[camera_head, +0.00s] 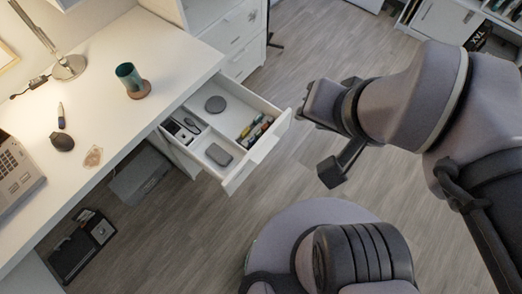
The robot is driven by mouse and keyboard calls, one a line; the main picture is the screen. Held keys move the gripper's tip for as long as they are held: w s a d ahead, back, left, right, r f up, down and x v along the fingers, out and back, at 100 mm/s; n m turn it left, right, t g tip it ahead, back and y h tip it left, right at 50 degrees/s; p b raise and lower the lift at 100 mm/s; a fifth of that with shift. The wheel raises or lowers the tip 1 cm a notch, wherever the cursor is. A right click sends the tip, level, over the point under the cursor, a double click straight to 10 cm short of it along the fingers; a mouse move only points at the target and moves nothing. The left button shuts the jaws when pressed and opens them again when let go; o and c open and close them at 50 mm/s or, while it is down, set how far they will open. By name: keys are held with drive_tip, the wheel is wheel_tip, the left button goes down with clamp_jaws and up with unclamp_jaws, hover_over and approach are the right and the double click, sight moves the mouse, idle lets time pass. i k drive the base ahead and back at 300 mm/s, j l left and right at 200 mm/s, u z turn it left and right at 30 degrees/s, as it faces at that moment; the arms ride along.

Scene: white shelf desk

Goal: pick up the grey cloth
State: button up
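A small grey, rounded, flat item (218,154) lies in the near part of the open drawer (264,152). It may be the grey cloth, but I cannot tell cloth from a case at this size. My gripper (307,106) is to the right of the drawer, just beyond its front panel and apart from the grey item. Its fingertips are small and dark, seen from behind the wrist, so I cannot tell how far apart they are. I see nothing held in it.
A teal cup (130,77) stands on a brown coaster on the white desk (166,50). A lamp (69,67) stands behind. Open floor lies below.

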sight(222, 158)
drive_tip(key=u, duration=1.6)
